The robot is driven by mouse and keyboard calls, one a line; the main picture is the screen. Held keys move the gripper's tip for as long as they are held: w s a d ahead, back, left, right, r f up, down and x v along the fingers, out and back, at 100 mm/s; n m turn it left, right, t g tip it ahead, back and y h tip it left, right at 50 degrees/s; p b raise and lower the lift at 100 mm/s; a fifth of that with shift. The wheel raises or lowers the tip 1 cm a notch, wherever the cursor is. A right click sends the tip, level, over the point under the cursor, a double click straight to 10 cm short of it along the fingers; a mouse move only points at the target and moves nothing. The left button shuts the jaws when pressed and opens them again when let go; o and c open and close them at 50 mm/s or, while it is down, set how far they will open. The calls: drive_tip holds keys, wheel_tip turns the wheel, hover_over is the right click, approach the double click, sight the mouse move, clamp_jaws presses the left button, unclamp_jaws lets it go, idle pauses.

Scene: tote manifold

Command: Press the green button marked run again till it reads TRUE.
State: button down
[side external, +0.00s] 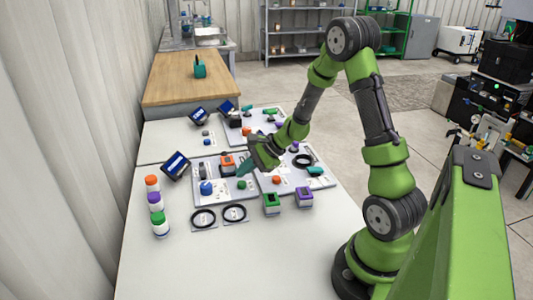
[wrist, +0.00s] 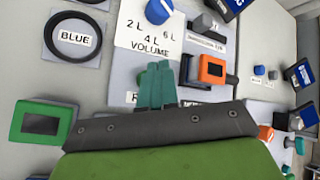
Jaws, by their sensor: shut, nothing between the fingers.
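My gripper (side external: 245,167) is over the near panel in the side external view, its teal fingers pointing down. In the wrist view the fingers (wrist: 158,84) are together and empty. In the wrist view a white label (wrist: 131,98) beside the fingers shows only an "R", the rest hidden. I cannot tell whether the fingers touch anything. No readout of TRUE is legible.
An orange box (side external: 227,160) and a blue knob (side external: 206,188) are close to my gripper. A green box (side external: 271,203), a purple box (side external: 304,197) and black rings (side external: 203,218) lie in front. A tilted display (side external: 177,164) stands left. The table's front is clear.

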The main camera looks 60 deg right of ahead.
sight(245, 183)
drive_tip(key=shift+r, duration=2.2)
drive_tip(key=shift+s, duration=0.1)
drive_tip(key=s+a+r+n+g+h, duration=0.1)
drive_tip(key=s+a+r+n+h, duration=0.1)
drive_tip(key=s+a+r+n, duration=1.3)
drive_tip(key=s+a+n, duration=0.1)
drive_tip(key=s+n, duration=0.1)
drive_tip(key=shift+s+n, duration=0.15)
drive_tip(key=shift+n, duration=0.15)
